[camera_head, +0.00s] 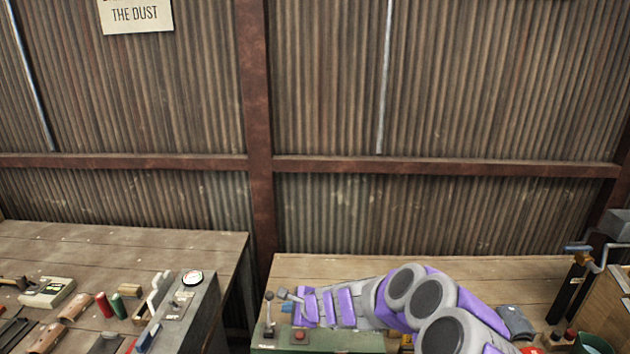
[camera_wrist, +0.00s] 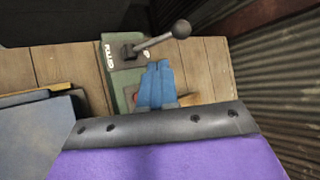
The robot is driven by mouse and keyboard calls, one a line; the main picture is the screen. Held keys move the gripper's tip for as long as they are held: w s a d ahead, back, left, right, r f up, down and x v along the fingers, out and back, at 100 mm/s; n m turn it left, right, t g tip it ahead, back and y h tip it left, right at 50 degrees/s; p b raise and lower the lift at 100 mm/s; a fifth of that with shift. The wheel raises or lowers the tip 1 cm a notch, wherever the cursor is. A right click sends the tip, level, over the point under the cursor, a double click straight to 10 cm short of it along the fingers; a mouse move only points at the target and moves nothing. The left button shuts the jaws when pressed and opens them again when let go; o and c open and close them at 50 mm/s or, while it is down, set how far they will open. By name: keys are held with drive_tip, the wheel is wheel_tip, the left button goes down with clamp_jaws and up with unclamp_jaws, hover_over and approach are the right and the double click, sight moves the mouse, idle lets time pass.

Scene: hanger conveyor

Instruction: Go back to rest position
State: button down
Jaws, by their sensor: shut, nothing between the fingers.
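My gripper (camera_head: 285,296) is at the end of my purple and grey arm, over the left end of the right-hand workbench in the head view. In the wrist view its blue fingers (camera_wrist: 158,85) are together and empty. A green control box (camera_wrist: 121,68) with a ball-topped lever (camera_wrist: 160,40) lies just beyond the fingers. In the head view the lever (camera_head: 268,310) stands just left of my gripper, and a red button (camera_head: 299,337) sits on the box below it. I cannot tell whether the fingers touch the box.
A left workbench (camera_head: 120,245) holds tools, spools and a grey box with a gauge (camera_head: 192,278). A gap separates it from the right workbench (camera_head: 500,272). A crank device (camera_head: 578,270) stands at the far right. A corrugated wall (camera_head: 420,100) closes the back.

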drive_tip(key=s+a+r+n+g+y, duration=0.2)
drive_tip(key=s+a+r+n, duration=0.2)
drive_tip(key=s+r+n, duration=0.55)
drive_tip(key=s+d+r+n+g, duration=0.2)
drive_tip(key=s+r, duration=0.4)
drive_tip(key=s, duration=0.3)
drive_tip(key=s+d+f+n+g+h, duration=0.1)
drive_tip(key=s+d+h, duration=0.3)
drive_tip(key=s+d, duration=0.7)
drive_tip(key=s+d+n+g+h, duration=0.3)
drive_tip(key=s+d, duration=0.9)
drive_tip(key=s, duration=0.6)
drive_tip(key=shift+d+f+n+g+h, duration=0.35)
drive_tip(key=shift+n+h, duration=0.4)
drive_tip(key=shift+h, duration=0.45)
drive_tip(key=shift+a, duration=0.15)
